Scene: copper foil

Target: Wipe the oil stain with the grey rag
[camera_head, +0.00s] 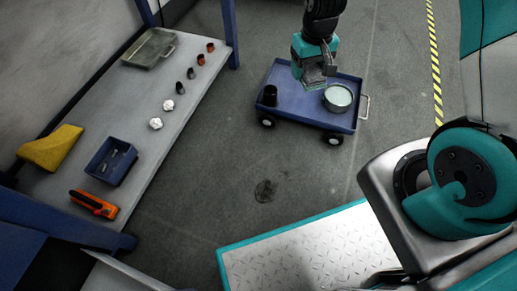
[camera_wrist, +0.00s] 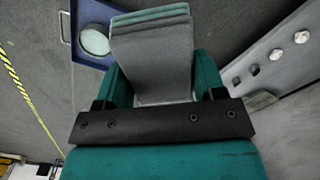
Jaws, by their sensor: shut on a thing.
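My gripper (camera_head: 312,66) is shut on the folded grey rag (camera_head: 314,82) and holds it above the blue cart. In the wrist view the rag (camera_wrist: 152,66) stands out between the two teal fingers of my gripper (camera_wrist: 162,84), with its layered, paler green-grey fold at the far end. A small dark oil stain (camera_head: 265,190) lies on the grey floor, in front of the cart and left of my base in the head view. The rag is well apart from the stain. The stain does not show in the wrist view.
The blue cart (camera_head: 300,117) carries a black cup (camera_head: 270,95) and a round tin (camera_head: 338,98). A grey workbench (camera_head: 150,90) at left holds a metal tray (camera_head: 150,47), a blue bin (camera_head: 111,160), an orange tool (camera_head: 93,204) and small parts. Floor around the stain is clear.

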